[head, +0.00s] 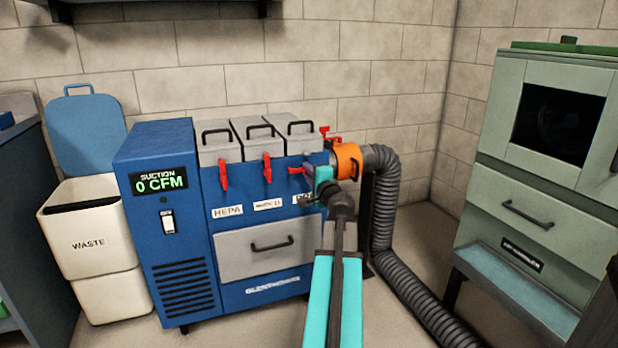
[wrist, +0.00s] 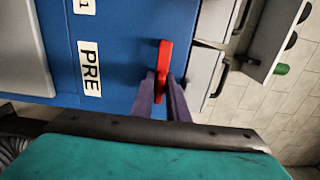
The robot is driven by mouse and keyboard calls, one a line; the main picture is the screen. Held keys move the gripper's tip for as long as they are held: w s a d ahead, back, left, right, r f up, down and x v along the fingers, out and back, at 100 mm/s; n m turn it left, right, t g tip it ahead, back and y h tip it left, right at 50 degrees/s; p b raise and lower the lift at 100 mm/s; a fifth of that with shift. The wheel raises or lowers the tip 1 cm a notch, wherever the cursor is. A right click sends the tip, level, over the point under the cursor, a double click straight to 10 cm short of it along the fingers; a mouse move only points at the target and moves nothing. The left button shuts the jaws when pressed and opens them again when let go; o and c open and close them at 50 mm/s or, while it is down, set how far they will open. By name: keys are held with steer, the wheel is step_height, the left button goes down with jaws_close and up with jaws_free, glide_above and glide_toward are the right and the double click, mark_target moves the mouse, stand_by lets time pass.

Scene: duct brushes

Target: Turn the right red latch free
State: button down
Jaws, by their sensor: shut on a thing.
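The right red latch (head: 296,170) lies level on the blue unit's front, under the right grey lid (head: 290,140). In the wrist view the latch (wrist: 165,57) shows between the tips of two purple fingers. My gripper (head: 309,173) reaches it from the right and is shut on it; the fingers hide part of it (wrist: 167,83). The left red latch (head: 224,177) and the middle red latch (head: 267,170) hang upright below their lids.
An orange collar (head: 347,160) with red clamps and a grey hose (head: 385,225) stand close on the right of my gripper. A grey drawer (head: 268,250) is below. A white waste bin (head: 90,230) stands left, a green cabinet (head: 540,150) right.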

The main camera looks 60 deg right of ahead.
steer(key=shift+s+f, duration=0.1)
steer(key=shift+s, duration=0.05)
stand_by(0.3)
steer(key=c, duration=1.8)
jaws_free()
steer(key=shift+c, duration=0.2)
